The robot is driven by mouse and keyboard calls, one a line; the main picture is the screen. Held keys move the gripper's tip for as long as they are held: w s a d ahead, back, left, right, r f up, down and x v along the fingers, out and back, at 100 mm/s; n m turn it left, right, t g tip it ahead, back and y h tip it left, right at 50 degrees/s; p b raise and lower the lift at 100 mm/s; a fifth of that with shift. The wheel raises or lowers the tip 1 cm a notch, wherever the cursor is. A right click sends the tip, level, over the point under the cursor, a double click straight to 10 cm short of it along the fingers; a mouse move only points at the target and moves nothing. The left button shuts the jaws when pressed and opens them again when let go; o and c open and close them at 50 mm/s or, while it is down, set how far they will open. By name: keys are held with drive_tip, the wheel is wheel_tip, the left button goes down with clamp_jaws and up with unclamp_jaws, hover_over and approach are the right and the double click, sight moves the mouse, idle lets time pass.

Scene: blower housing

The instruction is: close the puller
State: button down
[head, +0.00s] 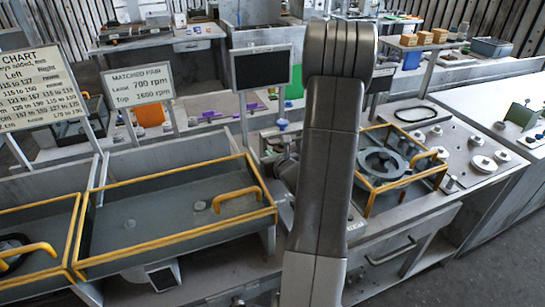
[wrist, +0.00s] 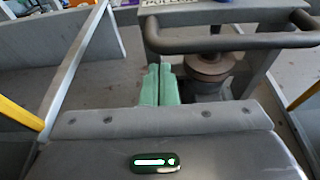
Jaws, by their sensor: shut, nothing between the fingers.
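My gripper (wrist: 160,85) shows in the wrist view as two pale green fingers, side by side and shut, with nothing between them. Right of the fingers stands a dark grey frame with a thick bent handle bar (wrist: 225,44) across its top. Under the bar is a brownish round part (wrist: 208,66) on a darker base. This may be the puller, but I cannot tell for sure or see how far open it is. The fingers are beside and in front of it; contact is unclear. In the head view my arm hides the gripper and much of this spot.
A yellow-edged tray (head: 180,262) lies left of my arm. A yellow-framed box with a round grey housing (head: 383,163) stands to the right, beside a panel with several round knobs (head: 484,163). A sign (head: 139,84) and a dark screen (head: 262,69) rise behind the tray.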

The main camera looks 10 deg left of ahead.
drive_tip(key=w+a, duration=0.1)
drive_tip(key=w, duration=0.1)
drive_tip(key=w+a+b, duration=0.1)
drive_tip(key=w+a, duration=0.1)
drive_tip(key=w, duration=0.1)
drive_tip(key=w+a+b, duration=0.1)
drive_tip(key=w+a, duration=0.1)
drive_tip(key=shift+w, duration=0.2)
drive_tip(key=shift+d, duration=0.1)
